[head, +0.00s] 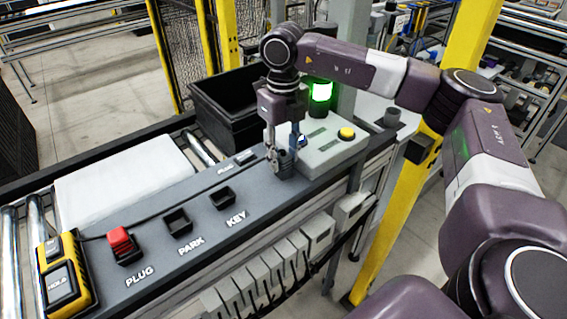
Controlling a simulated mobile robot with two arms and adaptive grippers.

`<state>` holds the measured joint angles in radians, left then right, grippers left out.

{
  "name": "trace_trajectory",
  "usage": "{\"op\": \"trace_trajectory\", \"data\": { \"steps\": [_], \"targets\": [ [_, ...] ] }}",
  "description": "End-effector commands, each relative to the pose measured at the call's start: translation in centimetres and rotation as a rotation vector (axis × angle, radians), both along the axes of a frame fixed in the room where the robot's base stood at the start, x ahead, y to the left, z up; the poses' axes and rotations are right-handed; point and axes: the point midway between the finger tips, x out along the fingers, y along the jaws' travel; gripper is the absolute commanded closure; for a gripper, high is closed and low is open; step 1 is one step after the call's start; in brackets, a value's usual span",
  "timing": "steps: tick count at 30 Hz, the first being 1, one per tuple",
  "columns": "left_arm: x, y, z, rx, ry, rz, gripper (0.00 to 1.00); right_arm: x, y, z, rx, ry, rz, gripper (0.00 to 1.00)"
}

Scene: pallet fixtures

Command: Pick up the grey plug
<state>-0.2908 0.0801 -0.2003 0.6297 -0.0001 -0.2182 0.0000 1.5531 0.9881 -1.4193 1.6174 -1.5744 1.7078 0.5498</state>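A dark grey, rounded piece that looks like the grey plug (286,164) stands upright at the right end of the labelled grey panel (205,245). My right gripper (284,155) points down over it, with its two fingers at either side of the piece. The fingers partly hide it, and I cannot tell whether they press on it. A red plug (120,240) sits at the slot marked PLUG. The slots marked PARK (178,221) and KEY (222,198) look empty. My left gripper is out of view.
A control box (325,150) with a yellow button and a green lamp (320,92) stand close to the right gripper. A black bin (225,112) is behind it.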

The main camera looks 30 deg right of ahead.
Motion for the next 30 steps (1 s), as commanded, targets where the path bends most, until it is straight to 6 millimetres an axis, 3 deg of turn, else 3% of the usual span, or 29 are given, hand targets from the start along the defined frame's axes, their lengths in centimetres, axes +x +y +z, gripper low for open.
{"op": "trace_trajectory", "data": {
  "steps": [1, 10, 23, 30],
  "targets": [
    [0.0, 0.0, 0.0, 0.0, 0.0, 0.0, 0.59, 0.0, 0.0, 0.0, 0.0, 0.0, 0.0, 0.68],
    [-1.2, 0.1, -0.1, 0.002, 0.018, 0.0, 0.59, 0.0, 0.0, 0.0, 0.0, 0.0, 0.0, 1.0],
    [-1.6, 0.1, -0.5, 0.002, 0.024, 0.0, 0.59, 0.1, 0.0, 1.0, 0.001, -0.003, -0.001, 1.0],
    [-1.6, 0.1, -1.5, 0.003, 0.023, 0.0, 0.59, 0.2, 0.1, 5.3, 0.003, -0.007, 0.0, 1.0]
  ]
}}
